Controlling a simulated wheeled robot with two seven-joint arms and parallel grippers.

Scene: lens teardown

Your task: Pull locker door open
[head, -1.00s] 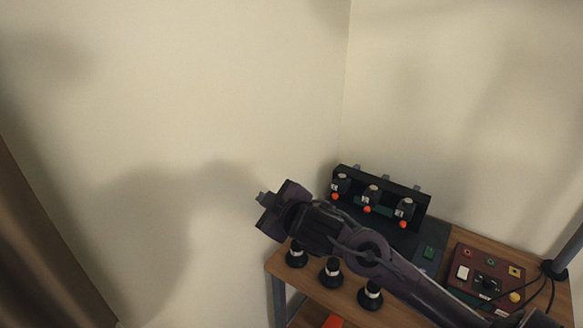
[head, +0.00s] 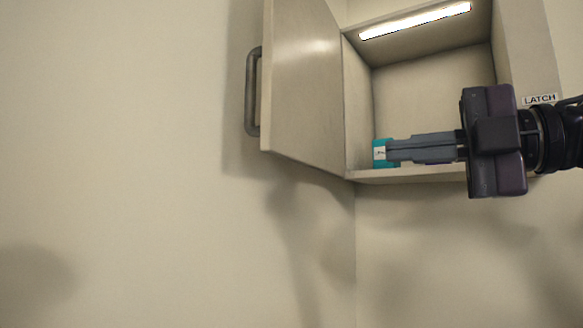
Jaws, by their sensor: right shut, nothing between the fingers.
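The locker door (head: 303,85) stands swung open to the left of the locker (head: 430,85). Its grey bar handle (head: 252,92) is on the door's far left edge, away from my gripper. My right gripper (head: 390,151) reaches in from the right, in front of the locker's lower opening. Its fingers are shut together with nothing between them. The fingertips overlap a small teal item with a white label (head: 379,154) in the locker's lower left corner; I cannot tell whether they touch it. My left gripper is not in view.
A lit strip lamp (head: 415,20) is under the locker's top. A label reading LATCH (head: 540,99) is on the right side of the locker front. The wall to the left and below is clear.

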